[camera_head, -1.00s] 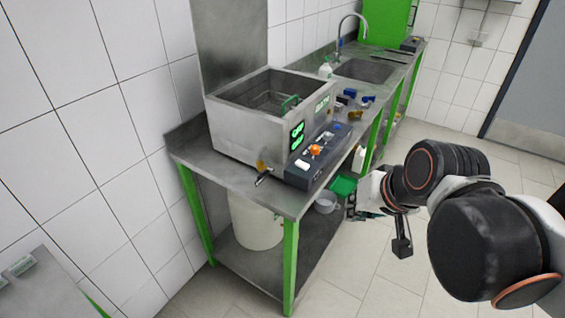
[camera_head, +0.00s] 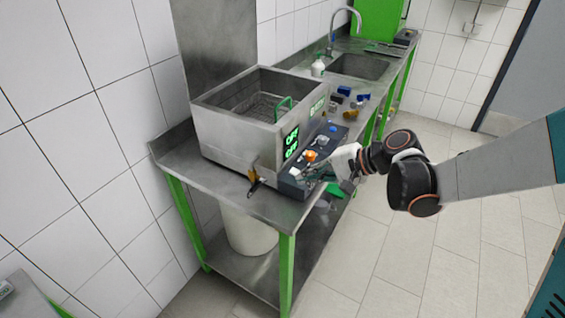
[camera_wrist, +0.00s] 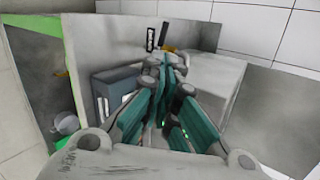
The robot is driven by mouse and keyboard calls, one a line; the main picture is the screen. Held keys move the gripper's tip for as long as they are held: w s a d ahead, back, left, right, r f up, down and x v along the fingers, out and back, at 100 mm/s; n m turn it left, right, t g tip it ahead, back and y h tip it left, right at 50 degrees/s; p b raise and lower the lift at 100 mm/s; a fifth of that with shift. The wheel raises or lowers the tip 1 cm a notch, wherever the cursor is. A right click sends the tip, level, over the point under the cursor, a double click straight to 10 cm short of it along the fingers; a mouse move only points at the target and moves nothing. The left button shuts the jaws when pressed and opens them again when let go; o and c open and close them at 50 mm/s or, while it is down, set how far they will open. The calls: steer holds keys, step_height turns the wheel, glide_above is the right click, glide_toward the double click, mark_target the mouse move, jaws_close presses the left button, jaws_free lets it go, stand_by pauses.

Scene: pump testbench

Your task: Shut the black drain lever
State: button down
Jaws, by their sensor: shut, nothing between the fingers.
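The black drain lever (camera_head: 254,187) sits on a brass valve (camera_head: 252,175) low on the near end of the steel bath (camera_head: 225,140). In the wrist view a small dark lever (camera_wrist: 164,35) shows beyond my fingertips, with a brass-coloured part beside it. My gripper (camera_head: 318,173) is at the front edge of the bench, to the right of the lever and beside the control box. It is apart from the lever. In the wrist view my gripper (camera_wrist: 165,63) has its teal fingers drawn together at the tips, empty.
The dark control box (camera_head: 311,160) with an orange knob (camera_head: 310,156) lies along the bath's front, close to my gripper. A white bucket (camera_head: 250,232) stands on the shelf below. Small blue and brass parts and a sink (camera_head: 358,66) are farther back. Floor at right is clear.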

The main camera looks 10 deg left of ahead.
steer(key=b, duration=0.4)
glide_toward(260, 185)
steer(key=x, duration=0.7)
steer(key=shift+r, duration=0.1)
steer(key=shift+a+f+t+b, duration=0.35)
steer(key=shift+f+t+b, duration=0.05)
steer(key=shift+f+b, duration=0.1)
steer(key=shift+s+f+n, duration=0.15)
steer(key=shift+s+n, duration=0.05)
steer(key=shift+n, duration=0.1)
